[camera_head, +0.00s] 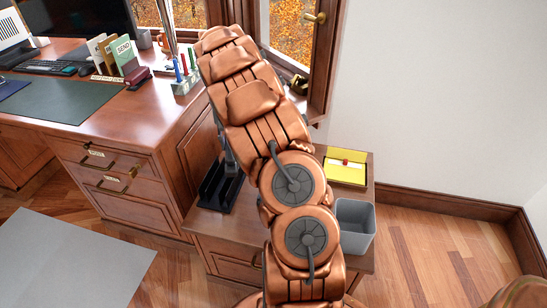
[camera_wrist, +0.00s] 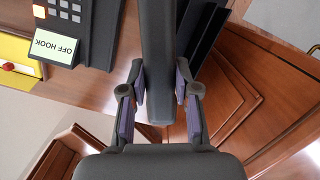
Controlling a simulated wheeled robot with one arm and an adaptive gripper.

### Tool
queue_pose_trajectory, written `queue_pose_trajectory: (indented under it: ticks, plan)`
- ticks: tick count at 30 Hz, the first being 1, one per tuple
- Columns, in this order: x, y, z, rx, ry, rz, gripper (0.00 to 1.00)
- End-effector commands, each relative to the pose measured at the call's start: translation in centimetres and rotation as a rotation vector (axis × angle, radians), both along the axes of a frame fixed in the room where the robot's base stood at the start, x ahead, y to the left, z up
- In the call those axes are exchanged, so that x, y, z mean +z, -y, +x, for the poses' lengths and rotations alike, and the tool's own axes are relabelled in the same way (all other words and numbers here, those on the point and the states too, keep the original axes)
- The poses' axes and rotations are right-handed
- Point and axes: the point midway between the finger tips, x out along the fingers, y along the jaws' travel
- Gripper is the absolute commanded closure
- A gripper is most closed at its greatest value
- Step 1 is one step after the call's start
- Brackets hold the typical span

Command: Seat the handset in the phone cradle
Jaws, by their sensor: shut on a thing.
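The dark grey handset (camera_wrist: 157,50) is long and runs up the middle of the wrist view. My gripper (camera_wrist: 159,88) is shut on it, with one finger pair on each side. The phone (camera_wrist: 90,25) is dark, with a keypad and a pale screen (camera_wrist: 55,45) reading "OFF HOOK" upside down. It lies left of the handset in the wrist view, and the handset looks apart from its keypad part. I cannot make out the cradle's seat or the height of the handset above it. In the head view my arm hides the phone, the handset and my gripper.
A black slotted holder (camera_head: 219,188) stands at the left of the low wooden cabinet (camera_head: 224,244). A yellow box (camera_head: 345,172) and a grey bin (camera_head: 355,226) are on the right. The large desk (camera_head: 128,128) stands left, and a window frame is behind.

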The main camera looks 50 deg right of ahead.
Motion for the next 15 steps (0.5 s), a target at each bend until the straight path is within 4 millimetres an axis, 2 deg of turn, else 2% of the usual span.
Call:
queue_pose_trajectory:
  ticks: [1, 6, 10, 15]
  plan:
    - [-1.5, 1.7, -1.0, -0.049, -0.008, 0.011, 1.00]
    - [-4.7, 6.5, -4.2, -0.200, -0.027, 0.032, 1.00]
    - [-6.7, 9.2, -6.4, -0.288, -0.039, 0.046, 1.00]
    - [-8.0, 10.9, -8.0, -0.353, -0.047, 0.057, 1.00]
